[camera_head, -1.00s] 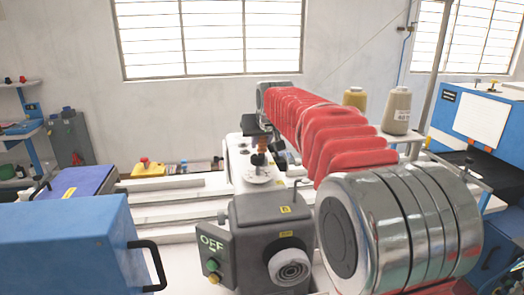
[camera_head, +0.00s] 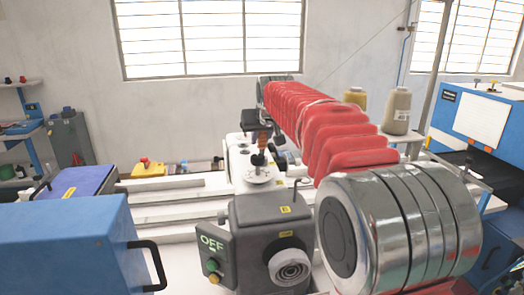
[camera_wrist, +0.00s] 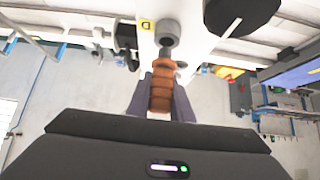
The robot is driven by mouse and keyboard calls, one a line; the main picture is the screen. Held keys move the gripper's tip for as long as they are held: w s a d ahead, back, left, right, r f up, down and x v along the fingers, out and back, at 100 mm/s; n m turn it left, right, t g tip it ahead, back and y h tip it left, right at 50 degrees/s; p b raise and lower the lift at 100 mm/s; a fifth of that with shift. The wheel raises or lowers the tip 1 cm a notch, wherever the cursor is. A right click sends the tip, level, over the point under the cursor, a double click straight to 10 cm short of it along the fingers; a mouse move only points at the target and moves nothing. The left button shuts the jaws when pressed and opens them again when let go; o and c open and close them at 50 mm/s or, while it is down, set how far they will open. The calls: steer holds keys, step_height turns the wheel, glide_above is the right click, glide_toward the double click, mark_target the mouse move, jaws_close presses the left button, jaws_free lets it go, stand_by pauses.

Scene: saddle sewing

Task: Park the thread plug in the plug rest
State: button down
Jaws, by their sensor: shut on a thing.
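The thread plug is an orange-brown ribbed piece (camera_wrist: 161,88), seen between the two purple-grey fingers of my gripper (camera_wrist: 160,98) in the wrist view. My gripper is shut on it. Its free end points at a grey cylindrical piece (camera_wrist: 167,32) on the white machine surface; I cannot tell whether they touch. In the head view the plug (camera_head: 264,138) is small and upright, above a dark knob-like piece (camera_head: 258,159) on a white round base. I cannot tell for sure which piece is the plug rest.
A grey control box (camera_head: 212,243) marked OFF stands in front. A blue cabinet (camera_head: 65,250) with a black handle is at the left. Thread cones (camera_head: 398,110) stand at the right. A dark round part (camera_wrist: 240,12) lies close to the grey piece in the wrist view.

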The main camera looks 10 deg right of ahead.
steer(key=shift+r, duration=2)
steer(key=shift+d, duration=0.15)
steer(key=s+d+r+m+h, duration=0.1)
steer(key=s+d+r, duration=0.65)
steer(key=r, duration=0.35)
steer(key=s+r+n+y, duration=0.1)
steer(key=s+r, duration=0.3)
steer(key=s, duration=0.6)
steer(key=shift+s+d+r, duration=0.25)
steer(key=shift+d+r, duration=0.05)
steer(key=shift+d, duration=0.05)
steer(key=shift+f, duration=0.15)
